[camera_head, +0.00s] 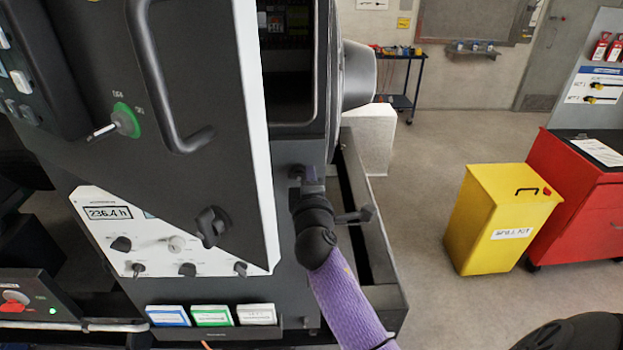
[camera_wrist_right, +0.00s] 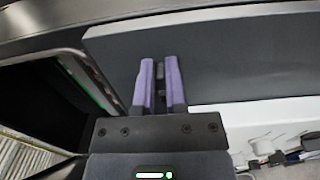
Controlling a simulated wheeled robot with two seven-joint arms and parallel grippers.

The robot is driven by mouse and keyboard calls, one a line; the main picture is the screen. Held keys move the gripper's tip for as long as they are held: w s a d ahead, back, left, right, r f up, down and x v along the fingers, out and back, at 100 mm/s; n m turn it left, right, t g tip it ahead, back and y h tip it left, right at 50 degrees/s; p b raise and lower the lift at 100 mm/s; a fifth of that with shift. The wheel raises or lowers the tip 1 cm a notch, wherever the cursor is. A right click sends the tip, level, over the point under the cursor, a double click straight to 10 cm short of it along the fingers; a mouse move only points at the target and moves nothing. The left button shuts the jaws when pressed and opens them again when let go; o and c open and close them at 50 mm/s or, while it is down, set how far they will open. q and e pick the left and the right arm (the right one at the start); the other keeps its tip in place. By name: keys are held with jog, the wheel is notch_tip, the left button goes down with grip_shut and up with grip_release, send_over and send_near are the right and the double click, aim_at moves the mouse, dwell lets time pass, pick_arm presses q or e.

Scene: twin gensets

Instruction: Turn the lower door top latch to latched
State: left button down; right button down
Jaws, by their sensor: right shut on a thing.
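My right gripper (camera_head: 306,174) is at the side of the dark machine cabinet, just right of the white-edged door panel (camera_head: 258,140). In the right wrist view its two purple fingers (camera_wrist_right: 160,80) are nearly together, shut on a small dark piece (camera_wrist_right: 160,88), which seems to be the latch. The fingers point at a grey panel (camera_wrist_right: 225,60). The latch is mostly hidden by the fingers, so its turn cannot be read. My left gripper is not in view.
A black door handle (camera_head: 163,80), a green-ringed switch (camera_head: 123,120) and a black knob (camera_head: 212,225) are on the cabinet front. A yellow bin (camera_head: 490,220) and red cabinet (camera_head: 590,200) stand right. The floor between is clear.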

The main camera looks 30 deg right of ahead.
jog(key=shift+f, duration=0.1)
jog(key=c, duration=0.9)
grip_release()
jog(key=shift+w, duration=0.1)
jog(key=shift+o, duration=1.1)
jog(key=shift+w+a, duration=0.1)
jog(key=shift+a, duration=0.05)
jog(key=v, duration=1)
jog(key=shift+b, duration=0.3)
